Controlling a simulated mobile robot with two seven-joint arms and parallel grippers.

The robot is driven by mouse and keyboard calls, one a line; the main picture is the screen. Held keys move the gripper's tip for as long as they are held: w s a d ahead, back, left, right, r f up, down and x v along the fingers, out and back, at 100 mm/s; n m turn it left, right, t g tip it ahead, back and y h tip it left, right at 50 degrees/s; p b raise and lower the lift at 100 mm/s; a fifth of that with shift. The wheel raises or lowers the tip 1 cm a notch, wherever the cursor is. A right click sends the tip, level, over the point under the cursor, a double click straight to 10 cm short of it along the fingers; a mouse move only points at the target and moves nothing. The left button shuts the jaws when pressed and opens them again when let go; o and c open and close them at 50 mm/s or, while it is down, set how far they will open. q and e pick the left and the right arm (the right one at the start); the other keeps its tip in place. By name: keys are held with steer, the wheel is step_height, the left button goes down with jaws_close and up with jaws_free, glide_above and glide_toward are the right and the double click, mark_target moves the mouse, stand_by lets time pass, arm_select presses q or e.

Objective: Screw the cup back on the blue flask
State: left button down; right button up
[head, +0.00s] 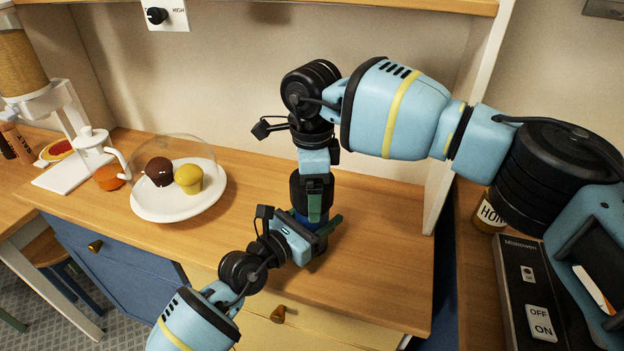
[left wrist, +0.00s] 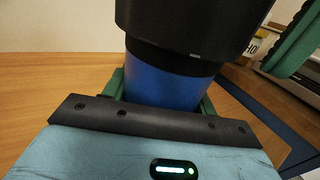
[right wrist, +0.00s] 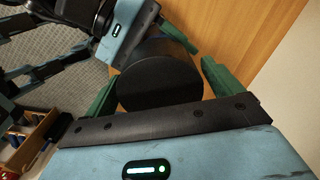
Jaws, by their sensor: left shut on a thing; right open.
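The blue flask (head: 298,216) stands upright on the wooden counter, mostly hidden in the head view. In the left wrist view its blue body (left wrist: 165,82) is between the green fingers of my left gripper (head: 313,226), which is shut on it. The black cup (left wrist: 190,22) sits on top of the flask, above a dark band; I cannot tell how tightly it is seated. My right gripper (head: 314,200) points down over the cup. In the right wrist view the cup's round black end (right wrist: 160,86) lies between its open green fingers, with a gap on the right side.
A white plate (head: 150,208) with two muffins under a clear dome stands to the left. A honey jar (head: 486,214) and a switch box (head: 522,290) are beyond the divider on the right. The counter (head: 385,270) right of the flask is clear.

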steer(key=c, duration=1)
steer(key=m, duration=1.1)
steer(key=o, duration=1.1)
steer(key=shift+c, duration=0.2)
steer(key=shift+r, duration=2.25)
steer(key=shift+c, duration=0.3)
